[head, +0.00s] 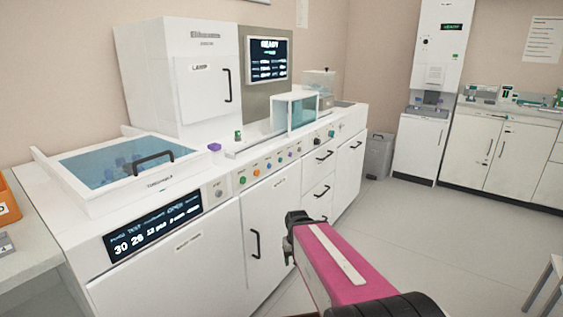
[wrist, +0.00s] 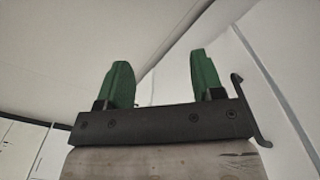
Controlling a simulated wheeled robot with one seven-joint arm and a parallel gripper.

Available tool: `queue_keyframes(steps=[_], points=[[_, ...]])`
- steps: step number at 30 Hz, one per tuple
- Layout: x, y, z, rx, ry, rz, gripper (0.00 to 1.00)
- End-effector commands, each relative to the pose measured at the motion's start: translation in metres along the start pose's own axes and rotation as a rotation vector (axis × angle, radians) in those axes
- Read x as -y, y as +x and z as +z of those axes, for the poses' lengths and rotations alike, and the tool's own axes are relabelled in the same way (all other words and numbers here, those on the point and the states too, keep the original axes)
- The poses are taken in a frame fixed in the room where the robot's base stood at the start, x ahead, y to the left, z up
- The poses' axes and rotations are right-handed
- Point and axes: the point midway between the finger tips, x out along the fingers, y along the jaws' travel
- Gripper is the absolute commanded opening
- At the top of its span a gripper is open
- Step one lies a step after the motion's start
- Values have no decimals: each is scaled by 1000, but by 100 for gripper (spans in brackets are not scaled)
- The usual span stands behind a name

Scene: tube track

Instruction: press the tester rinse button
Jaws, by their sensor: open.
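A row of small coloured buttons runs along the front panel of the white tester bench (head: 215,262) in the head view. It includes a green button (head: 242,180) and an orange button (head: 256,173). Their labels are too small to read, so I cannot tell which one is rinse. My gripper (head: 292,222) is in front of the bench, lower than the button row and to its right, apart from the buttons. In the wrist view, its two green fingers (wrist: 161,78) stand apart with nothing between them. No button shows clearly in the wrist view.
A lidded basin (head: 115,165) with a dark handle and a lit display (head: 155,227) are at the bench's left. A white cabinet (head: 185,95) and a screen (head: 267,58) stand behind. Door handles stick out of the bench front.

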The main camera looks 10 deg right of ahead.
Motion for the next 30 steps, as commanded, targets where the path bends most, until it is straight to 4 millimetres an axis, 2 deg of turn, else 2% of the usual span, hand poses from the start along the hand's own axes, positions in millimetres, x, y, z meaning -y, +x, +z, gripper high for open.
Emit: queue_keyframes(steps=[1, 5, 6, 11, 14, 23, 30], points=[[0, 0, 0, 0, 0, 0, 48], [-1, -4, -6, -10, 9, -3, 6], [-1, -7, -9, -17, 16, -5, 0], [-4, -30, -36, -70, 67, -23, 0], [-7, -50, -57, -114, 110, -40, 0], [-17, -120, -114, -246, 239, -98, 0], [-28, -182, -154, -347, 337, -152, 0]])
